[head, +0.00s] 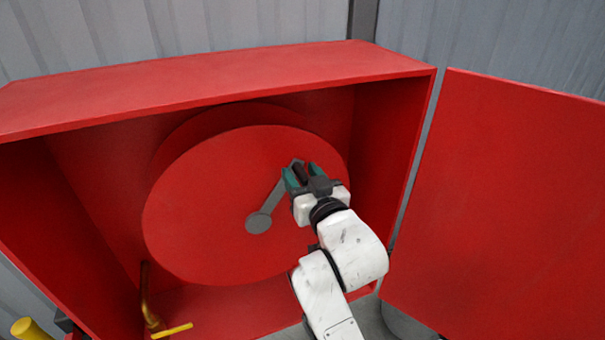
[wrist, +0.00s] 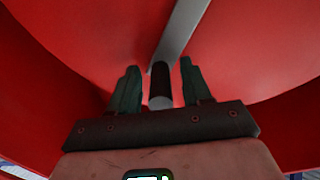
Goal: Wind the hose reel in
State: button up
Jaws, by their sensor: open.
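The red hose reel (head: 200,215) is a large round disc inside an open red cabinet. A grey crank arm (head: 274,197) runs from its hub (head: 258,222) up and right to a dark handle (head: 300,173). My gripper (head: 303,178) is open at the handle. In the wrist view the dark handle (wrist: 160,82) with its grey end stands between the two green fingers of my gripper (wrist: 160,88), with a gap on each side. The crank arm (wrist: 180,32) shows beyond it. No hose is visible on the part of the reel I see.
The cabinet (head: 200,92) surrounds the reel, with its top and side walls close by. Its red door (head: 500,200) stands open at the right. A brass pipe with a yellow lever (head: 172,331) is at the lower left, and a yellow object (head: 28,330) lies outside.

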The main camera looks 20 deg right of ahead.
grip_shut()
dwell(0.4)
